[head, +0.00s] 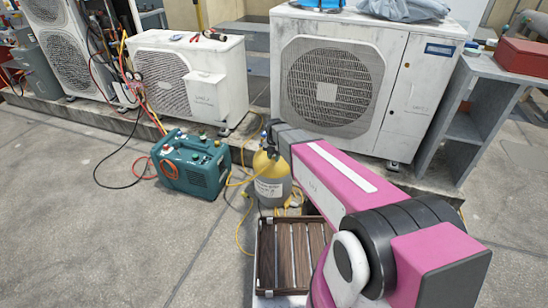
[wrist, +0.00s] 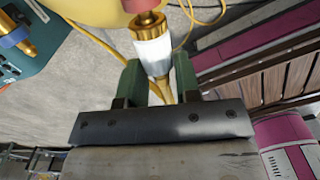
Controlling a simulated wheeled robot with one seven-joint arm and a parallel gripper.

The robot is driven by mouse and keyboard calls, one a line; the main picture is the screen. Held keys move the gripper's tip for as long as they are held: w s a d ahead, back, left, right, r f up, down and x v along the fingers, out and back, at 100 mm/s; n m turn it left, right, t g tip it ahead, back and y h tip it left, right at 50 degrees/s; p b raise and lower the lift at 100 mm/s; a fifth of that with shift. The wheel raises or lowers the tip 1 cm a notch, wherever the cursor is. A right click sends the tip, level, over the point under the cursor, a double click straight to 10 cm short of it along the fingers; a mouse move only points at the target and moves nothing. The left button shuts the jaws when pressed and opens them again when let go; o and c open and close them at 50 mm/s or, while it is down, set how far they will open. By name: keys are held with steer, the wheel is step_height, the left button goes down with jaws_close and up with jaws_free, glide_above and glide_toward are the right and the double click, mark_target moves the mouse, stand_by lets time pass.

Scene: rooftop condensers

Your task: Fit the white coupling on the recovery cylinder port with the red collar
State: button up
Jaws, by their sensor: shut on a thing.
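In the wrist view my gripper (wrist: 159,68) has its two green fingers on either side of the white coupling (wrist: 153,52), shut on it. The coupling has brass at both ends, and a yellow hose runs from its lower end between the fingers. Its upper brass end lines up with the red collar (wrist: 140,5) at the top edge and appears to meet it; I cannot tell whether it is seated. The yellow recovery cylinder (wrist: 100,10) is beside the collar. In the head view the cylinder (head: 266,164) stands left of my arm, which hides my gripper and the coupling.
A teal recovery machine (head: 190,165) stands left of the cylinder, with hoses across the floor. A slatted wooden surface (head: 290,255) is in front of the cylinder. A large condenser (head: 335,85) and a smaller one (head: 190,75) stand behind.

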steer(key=shift+w+d, duration=0.2)
steer(key=shift+w, duration=0.25)
stand_by(0.6)
steer(key=o, duration=1.1)
steer(key=s+a, duration=0.1)
steer(key=s, duration=0.1)
steer(key=s+a, duration=0.1)
steer(key=s, duration=0.1)
steer(key=s+a, duration=0.1)
steer(key=s, duration=0.1)
steer(key=shift+s, duration=0.4)
